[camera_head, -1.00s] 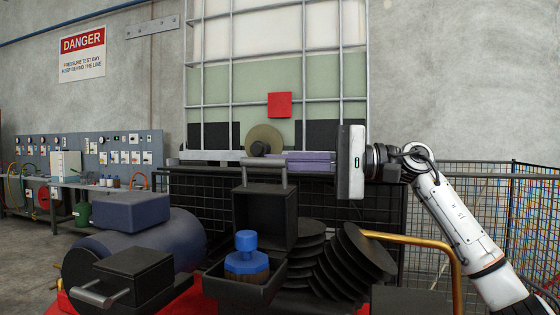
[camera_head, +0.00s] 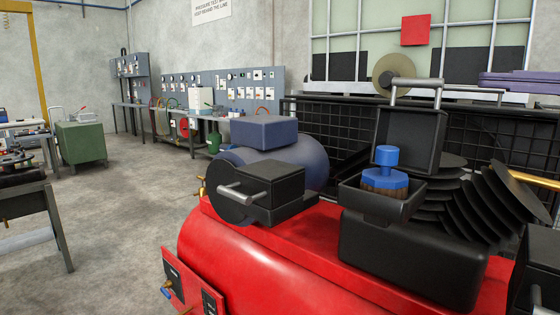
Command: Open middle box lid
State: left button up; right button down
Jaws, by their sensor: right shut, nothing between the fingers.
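The middle black box (camera_head: 415,255) sits on top of the red tank. Its lid (camera_head: 410,140) stands upright at the back, with a silver handle (camera_head: 417,90) along its top edge, so the box is open. A blue-topped spool (camera_head: 386,178) with a brown lower part stands in the front opening of the box. The left black box (camera_head: 275,190) is shut, with a silver handle on its front. A third black box (camera_head: 540,270) is cut off at the right edge. Neither of my grippers shows in the head view now.
The red tank (camera_head: 240,260) carries the boxes. A blue-grey block (camera_head: 264,132) rests on a dark cylinder behind the left box. Black discs (camera_head: 490,205) stand behind the middle box at right, near a yellow pipe (camera_head: 535,179). Open floor lies at left.

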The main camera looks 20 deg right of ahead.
aim_at(419, 134)
jog(key=k, duration=1.5)
